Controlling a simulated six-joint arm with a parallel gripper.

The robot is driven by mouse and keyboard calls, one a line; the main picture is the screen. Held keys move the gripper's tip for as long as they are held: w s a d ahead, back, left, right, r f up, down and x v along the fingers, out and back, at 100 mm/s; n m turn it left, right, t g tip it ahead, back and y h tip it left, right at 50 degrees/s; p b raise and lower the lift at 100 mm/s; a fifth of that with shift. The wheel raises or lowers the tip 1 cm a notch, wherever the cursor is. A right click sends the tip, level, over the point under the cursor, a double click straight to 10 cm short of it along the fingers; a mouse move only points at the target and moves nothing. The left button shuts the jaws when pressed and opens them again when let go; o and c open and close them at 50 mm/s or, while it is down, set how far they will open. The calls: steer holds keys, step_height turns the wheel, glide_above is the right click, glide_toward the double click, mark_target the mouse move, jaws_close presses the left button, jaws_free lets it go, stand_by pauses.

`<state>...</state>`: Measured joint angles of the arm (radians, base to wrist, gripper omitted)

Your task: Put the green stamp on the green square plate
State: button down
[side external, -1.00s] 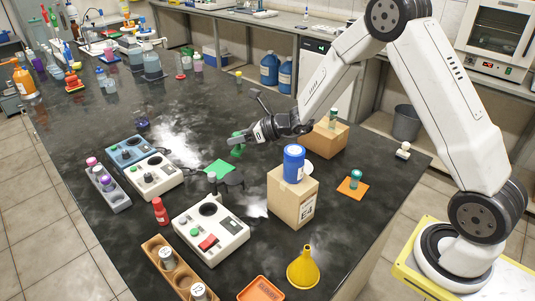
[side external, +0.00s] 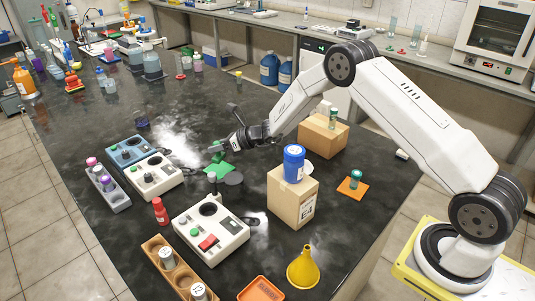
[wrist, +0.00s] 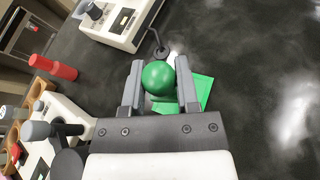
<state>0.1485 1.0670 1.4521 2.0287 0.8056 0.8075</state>
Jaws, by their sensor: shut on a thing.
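The green stamp shows in the wrist view as a round green knob (wrist: 158,78) between my two gripper fingers (wrist: 160,85). My gripper (side external: 216,150) is shut on it in the side view. The green square plate (side external: 221,170) lies flat on the dark bench, just below and around the stamp in the side view. In the wrist view the plate (wrist: 203,92) shows to the right of and behind the stamp. The stamp's base is mostly hidden, so I cannot tell whether it touches the plate.
White stirrer boxes (side external: 154,176) and (side external: 210,228) stand left and in front of the plate. Bench behind the plate is clear.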

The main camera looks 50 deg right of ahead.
mark_target(221, 154)
steer(key=shift+w+f, duration=0.2)
steer(key=shift+w+f, duration=0.2)
steer(key=shift+f, duration=1.6)
steer(key=shift+f, duration=0.15)
steer(key=shift+c, duration=1.8)
jaws_free()
steer(key=shift+r, duration=0.2)
steer(key=v, duration=1.2)
